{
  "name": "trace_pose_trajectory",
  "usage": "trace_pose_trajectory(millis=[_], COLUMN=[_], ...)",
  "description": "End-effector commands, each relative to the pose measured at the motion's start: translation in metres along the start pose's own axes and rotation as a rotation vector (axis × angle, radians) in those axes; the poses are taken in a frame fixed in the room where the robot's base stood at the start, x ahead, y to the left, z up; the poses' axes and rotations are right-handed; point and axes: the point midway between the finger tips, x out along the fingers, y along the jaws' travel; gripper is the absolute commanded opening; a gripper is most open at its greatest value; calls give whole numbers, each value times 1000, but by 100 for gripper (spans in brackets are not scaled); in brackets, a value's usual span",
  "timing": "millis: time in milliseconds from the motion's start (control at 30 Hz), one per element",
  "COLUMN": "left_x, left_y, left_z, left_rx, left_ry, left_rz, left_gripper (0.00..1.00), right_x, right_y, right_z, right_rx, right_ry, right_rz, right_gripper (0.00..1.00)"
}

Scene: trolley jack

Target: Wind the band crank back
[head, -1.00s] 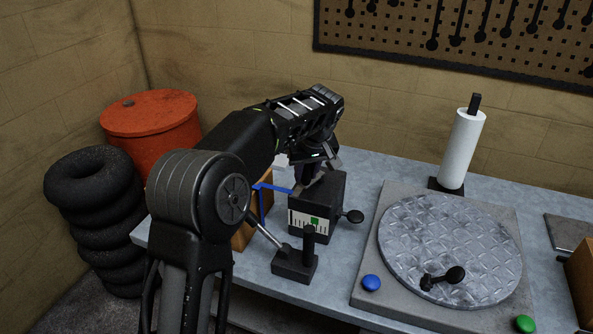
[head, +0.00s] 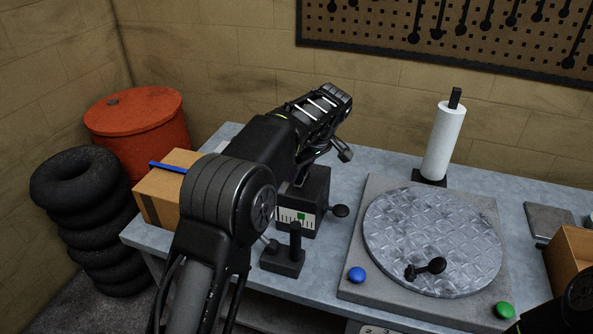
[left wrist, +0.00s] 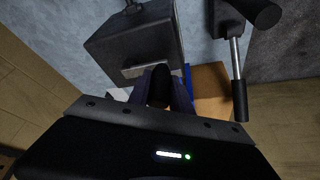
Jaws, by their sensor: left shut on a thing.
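A blue band (head: 168,167) lies over the cardboard box (head: 160,205).
A small black stand with a post (head: 284,262) is just in front of the gauge box. A round metal turntable (head: 435,235) with blue (head: 357,275) and green buttons is to the right. A paper roll (head: 444,142) stands behind it. Stacked tyres and a red drum are left.

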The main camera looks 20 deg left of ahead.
Motion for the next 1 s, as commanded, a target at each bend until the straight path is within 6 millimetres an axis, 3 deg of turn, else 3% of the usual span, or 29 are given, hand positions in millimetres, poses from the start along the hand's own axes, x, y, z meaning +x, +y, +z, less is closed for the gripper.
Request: trace_pose_trajectory(millis=[100, 133, 367, 733, 1000], left_x=[-2, -2, -1, -6, -44], left_y=[3, 3, 2, 2, 2], left_z=[4, 4, 2, 1, 2], left_rx=[4, 4, 4, 3, 3], left_ry=[-5, -5, -3, -2, -1], left_rz=[8, 8, 6, 5, 8], left_gripper=[0, 28, 47, 47, 47], right_x=[0, 0, 0, 1, 5], right_y=[0, 0, 0, 0, 2], right_z=[0, 0, 0, 0, -1], right_rx=[0, 0, 0, 0, -1], right_ry=[0, 0, 0, 0, 1], right_rz=[0, 0, 0, -1, -2], right_gripper=[36, 36, 36, 36, 36])
